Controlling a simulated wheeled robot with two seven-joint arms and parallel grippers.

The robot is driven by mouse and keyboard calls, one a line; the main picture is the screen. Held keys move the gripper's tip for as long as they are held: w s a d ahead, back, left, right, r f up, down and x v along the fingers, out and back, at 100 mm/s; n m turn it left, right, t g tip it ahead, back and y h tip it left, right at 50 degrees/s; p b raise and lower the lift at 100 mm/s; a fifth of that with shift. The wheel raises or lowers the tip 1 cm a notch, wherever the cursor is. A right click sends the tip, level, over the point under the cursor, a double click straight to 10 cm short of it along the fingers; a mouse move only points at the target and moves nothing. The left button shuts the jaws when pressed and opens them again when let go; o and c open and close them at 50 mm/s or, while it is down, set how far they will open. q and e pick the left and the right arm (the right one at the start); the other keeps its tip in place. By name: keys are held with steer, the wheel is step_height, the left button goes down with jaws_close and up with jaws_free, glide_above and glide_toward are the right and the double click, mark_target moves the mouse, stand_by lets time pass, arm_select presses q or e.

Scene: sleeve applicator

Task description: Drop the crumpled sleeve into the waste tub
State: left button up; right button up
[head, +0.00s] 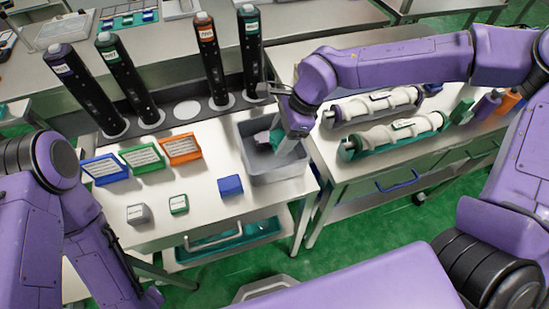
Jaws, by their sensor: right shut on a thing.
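The grey waste tub (278,172) stands at the right end of the white table. My right gripper (279,134) reaches down over the tub from the upper right. It is shut on a small dark and teal thing (264,138), which looks like the crumpled sleeve and is partly hidden by the gripper. The thing is at or just inside the tub's opening; I cannot tell whether it touches the tub. My left arm hangs at the left edge and its fingers are not visible.
Several tall dark cylinders (209,60) stand in a rack behind the tub. Blue, green and orange card holders (182,149) and small boxes, including a blue block (230,185), lie left of the tub. White rollers (399,132) lie on the right bench.

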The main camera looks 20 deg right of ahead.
steer(key=shift+w+f, duration=0.45)
steer(key=shift+w, duration=0.2)
steer(key=shift+w+f, duration=0.45)
steer(key=shift+w, duration=0.15)
steer(key=o, duration=0.8)
steer(key=shift+s+r, duration=0.15)
steer(key=shift+s, duration=0.2)
steer(key=shift+o, duration=1.4)
steer(key=shift+s+r, duration=0.2)
steer(key=shift+s, duration=0.1)
steer(key=shift+w+f, duration=0.15)
steer(key=shift+w, duration=0.15)
arm_select(q)
steer(key=shift+w+f+b, duration=0.25)
steer(key=shift+f, duration=0.25)
steer(key=shift+w+f+b, duration=0.25)
steer(key=shift+f, duration=0.2)
arm_select(e)
steer(key=v, duration=1)
steer(key=shift+r, duration=0.35)
